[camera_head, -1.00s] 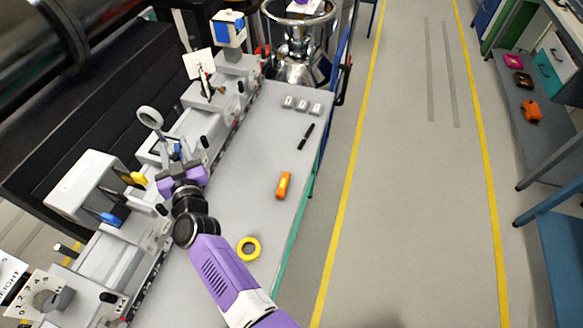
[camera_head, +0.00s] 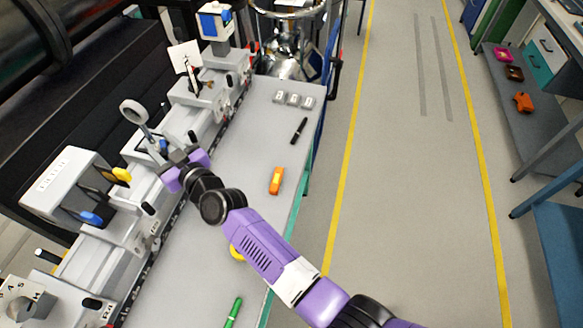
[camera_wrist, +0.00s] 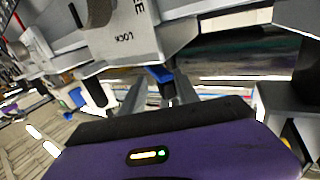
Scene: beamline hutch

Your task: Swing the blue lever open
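A small blue lever (camera_wrist: 160,73) shows in the wrist view, under a pale block marked LOCK. In the head view a small patch of blue (camera_head: 163,146) shows at my fingertips. My gripper (camera_head: 175,157) is at the rail of instruments, below the round ring-shaped mount. In the wrist view its two grey fingers (camera_wrist: 160,88) stand apart, with the blue lever between or just beyond their tips; I cannot tell whether they touch it.
The ring mount (camera_head: 134,112) stands close behind my gripper. On the bench (camera_head: 245,135) lie an orange tool (camera_head: 276,180), a black pen (camera_head: 299,130) and a green pen (camera_head: 233,312). The aisle to the right is clear.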

